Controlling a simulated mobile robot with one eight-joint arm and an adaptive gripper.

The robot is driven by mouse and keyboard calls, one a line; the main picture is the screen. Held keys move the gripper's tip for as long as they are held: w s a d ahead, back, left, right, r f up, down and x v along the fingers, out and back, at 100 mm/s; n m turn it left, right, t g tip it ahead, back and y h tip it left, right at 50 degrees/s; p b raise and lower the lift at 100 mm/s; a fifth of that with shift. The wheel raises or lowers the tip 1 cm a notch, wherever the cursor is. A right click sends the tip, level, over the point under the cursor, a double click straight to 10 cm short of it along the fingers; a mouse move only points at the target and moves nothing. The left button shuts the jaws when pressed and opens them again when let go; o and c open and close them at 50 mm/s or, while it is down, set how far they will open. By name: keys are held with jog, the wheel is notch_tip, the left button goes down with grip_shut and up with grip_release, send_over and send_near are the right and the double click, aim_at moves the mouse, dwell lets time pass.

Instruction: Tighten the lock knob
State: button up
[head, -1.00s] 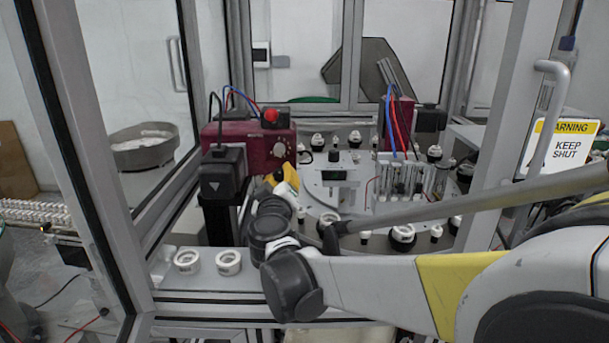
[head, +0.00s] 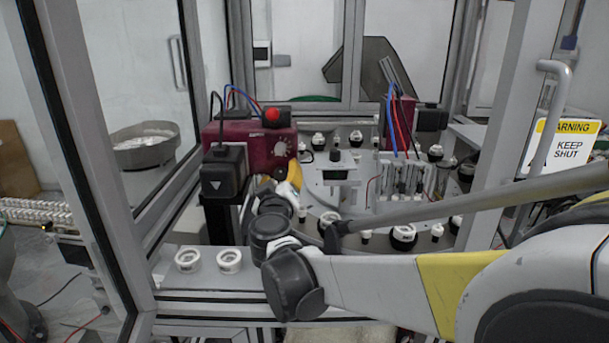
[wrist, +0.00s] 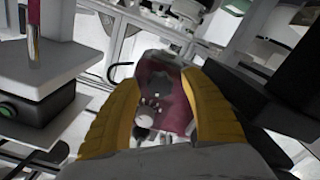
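A maroon unit (head: 247,143) with a red button on top stands at the left of the cell in the head view. A pale round dial (head: 280,149) is on its face. My gripper (head: 287,178), partly hidden by my wrist, is just below that dial. In the wrist view my gripper's yellow fingers (wrist: 162,84) are apart. The maroon body (wrist: 180,120) shows between and beyond them. It carries a dark grey lobed knob (wrist: 164,83), which looks like the lock knob, and a small white knob (wrist: 145,117). I cannot tell whether either finger touches anything.
A dark block (head: 222,173) fronts the maroon unit. Two white rings (head: 229,260) sit on the front ledge. A round table with several caps and a clear fixture (head: 400,185) is to the right. Frame posts (head: 88,160) flank the cell. A green-buttoned box (wrist: 35,95) is close at left.

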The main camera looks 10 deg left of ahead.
jog(key=v, duration=1.2)
jog(key=shift+s+f, duration=0.1)
